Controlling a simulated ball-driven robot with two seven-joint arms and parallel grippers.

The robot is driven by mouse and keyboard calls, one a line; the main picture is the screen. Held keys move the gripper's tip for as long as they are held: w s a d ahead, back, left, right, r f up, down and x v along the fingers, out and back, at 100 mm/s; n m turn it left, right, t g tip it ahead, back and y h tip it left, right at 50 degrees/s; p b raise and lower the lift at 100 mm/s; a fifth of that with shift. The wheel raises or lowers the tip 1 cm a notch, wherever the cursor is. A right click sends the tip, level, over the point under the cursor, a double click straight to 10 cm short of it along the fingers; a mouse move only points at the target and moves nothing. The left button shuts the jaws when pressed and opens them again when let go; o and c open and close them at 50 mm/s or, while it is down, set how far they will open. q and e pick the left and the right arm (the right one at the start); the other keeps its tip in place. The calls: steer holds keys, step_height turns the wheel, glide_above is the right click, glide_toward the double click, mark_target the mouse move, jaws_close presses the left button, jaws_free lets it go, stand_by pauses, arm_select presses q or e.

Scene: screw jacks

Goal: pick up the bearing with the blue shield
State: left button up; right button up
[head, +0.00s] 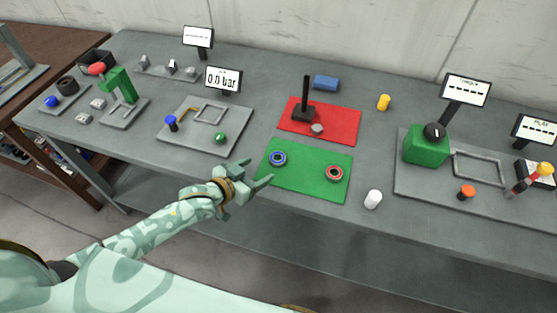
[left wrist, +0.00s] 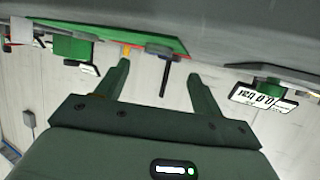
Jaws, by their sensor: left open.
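The bearing with the blue shield (head: 272,162) lies flat on the left part of a green mat (head: 308,184). A bearing with a red shield (head: 328,174) lies on the right part of the same mat. My left gripper (head: 259,172) is open and empty at the mat's left edge, just left of the blue bearing and apart from it. In the left wrist view its two fingers (left wrist: 157,76) are spread with nothing between them. That view looks upside down, and I cannot make out the blue bearing in it. My right gripper is out of view.
A red mat (head: 345,126) behind the green one holds a black post (head: 306,100) and a grey disc (head: 317,129). A white cylinder (head: 373,199) stands right of the green mat. A grey plate with a green ball (head: 220,138) lies to the left. Bare table surrounds the mats.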

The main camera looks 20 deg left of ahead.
mark_target(274, 161)
arm_select(q)
steer(key=b+x, duration=0.1)
steer(key=x, duration=0.6)
steer(key=shift+d+r+b, duration=0.15)
steer(key=shift+b, duration=0.15)
steer(key=shift+s, duration=0.1)
steer(key=shift+r, duration=0.1)
steer(key=c, duration=1.1)
